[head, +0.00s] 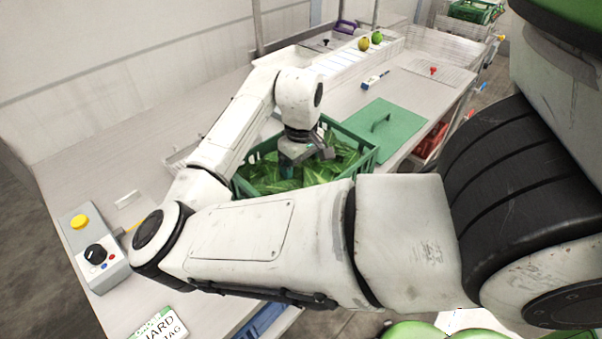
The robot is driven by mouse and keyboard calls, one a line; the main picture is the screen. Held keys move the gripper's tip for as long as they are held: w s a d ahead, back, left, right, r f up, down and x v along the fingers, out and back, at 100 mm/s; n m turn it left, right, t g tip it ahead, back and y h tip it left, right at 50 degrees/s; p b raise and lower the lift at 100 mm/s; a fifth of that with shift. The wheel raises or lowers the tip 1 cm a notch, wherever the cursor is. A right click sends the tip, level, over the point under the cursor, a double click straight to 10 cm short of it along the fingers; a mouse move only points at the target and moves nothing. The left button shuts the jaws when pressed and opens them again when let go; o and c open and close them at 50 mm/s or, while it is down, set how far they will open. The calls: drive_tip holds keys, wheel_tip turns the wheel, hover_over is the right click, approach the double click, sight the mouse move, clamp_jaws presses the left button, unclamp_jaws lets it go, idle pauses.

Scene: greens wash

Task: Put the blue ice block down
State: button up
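My gripper (300,158) points down into a green crate (362,163) filled with leafy greens (336,161). A small dark teal patch (287,171) shows just under the gripper, against the leaves. It may be part of the blue ice block, but it is too small and shaded to tell. I see no other blue block clearly. The fingertips are small and partly hidden by the gripper body, so I cannot tell whether they are open or shut. My forearm hides the crate's near side.
A green board (396,135) with a handle lies right of the crate. A control box (92,250) with a yellow button stands at the table's left. A blue-and-white tool (375,80) and two round fruits (370,41) are farther back.

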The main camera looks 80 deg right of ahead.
sight(301, 178)
wheel_tip(301, 178, up, 11)
drive_tip(key=shift+f+p, duration=0.2)
drive_tip(key=shift+p, duration=0.15)
